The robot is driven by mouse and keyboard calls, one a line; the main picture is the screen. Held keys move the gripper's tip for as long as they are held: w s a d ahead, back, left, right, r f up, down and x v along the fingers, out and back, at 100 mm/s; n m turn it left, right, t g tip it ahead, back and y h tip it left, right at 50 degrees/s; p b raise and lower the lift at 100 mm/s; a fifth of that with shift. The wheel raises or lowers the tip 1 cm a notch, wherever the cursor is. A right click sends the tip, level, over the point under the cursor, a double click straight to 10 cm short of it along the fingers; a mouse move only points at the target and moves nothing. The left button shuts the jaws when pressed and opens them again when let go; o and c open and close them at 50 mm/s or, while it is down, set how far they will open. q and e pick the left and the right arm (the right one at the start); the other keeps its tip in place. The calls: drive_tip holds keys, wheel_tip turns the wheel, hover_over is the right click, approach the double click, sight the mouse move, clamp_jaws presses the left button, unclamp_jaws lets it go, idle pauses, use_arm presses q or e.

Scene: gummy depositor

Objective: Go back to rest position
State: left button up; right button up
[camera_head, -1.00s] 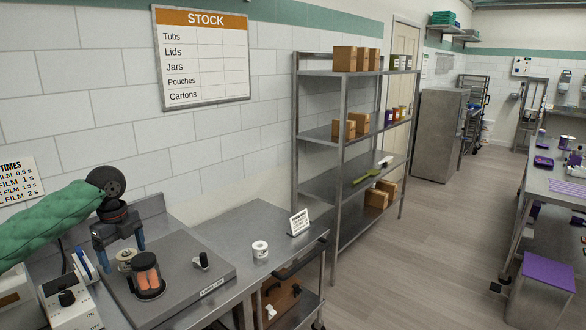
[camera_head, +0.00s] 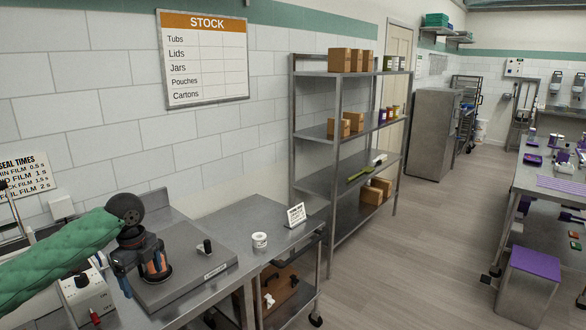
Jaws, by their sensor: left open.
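My left arm in its green sleeve comes in from the left. My left gripper (camera_head: 142,272) points down with its blue-tipped fingers apart. It overlaps in the picture a jar with orange contents (camera_head: 155,269) on a grey plate (camera_head: 185,280) on the bench. I cannot tell whether the fingers touch the jar. No held object shows in the gripper. My right gripper is not in view.
A sealer-like box (camera_head: 88,297) stands at the bench's left. A black knob (camera_head: 207,247) sits on the plate. A white tub (camera_head: 260,240) and a small sign (camera_head: 295,214) are on the side table.

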use_arm(q)
drive_tip(key=s+d+f+n+t+h, duration=0.1)
drive_tip(key=s+d+f+n, duration=0.3)
drive_tip(key=s+d+f, duration=0.45)
drive_tip(key=s+d+f+n+t+h, duration=0.1)
drive_tip(key=s+d+f+n, duration=0.35)
drive_tip(key=d+f, duration=0.75)
drive_tip(key=s+a+f+n+y, duration=0.15)
drive_tip(key=s+n, duration=0.25)
drive_tip(key=s, duration=0.4)
drive_tip(key=s+f+n+t, duration=0.1)
drive_tip(key=s+f+n, duration=0.25)
drive_tip(key=s, duration=0.45)
drive_tip(key=s+a+f+n, duration=0.15)
drive_tip(key=s+n, duration=0.25)
drive_tip(key=s, duration=0.4)
drive_tip(key=s+d+f+g, duration=0.1)
drive_tip(key=s+f, duration=0.1)
drive_tip(key=f, duration=1.8)
drive_tip(key=s+d+f+g, duration=0.1)
drive_tip(key=s+d+f, duration=0.1)
drive_tip(key=f, duration=1.9)
drive_tip(key=shift+s+d+f, duration=0.2)
drive_tip(key=shift+s, duration=0.3)
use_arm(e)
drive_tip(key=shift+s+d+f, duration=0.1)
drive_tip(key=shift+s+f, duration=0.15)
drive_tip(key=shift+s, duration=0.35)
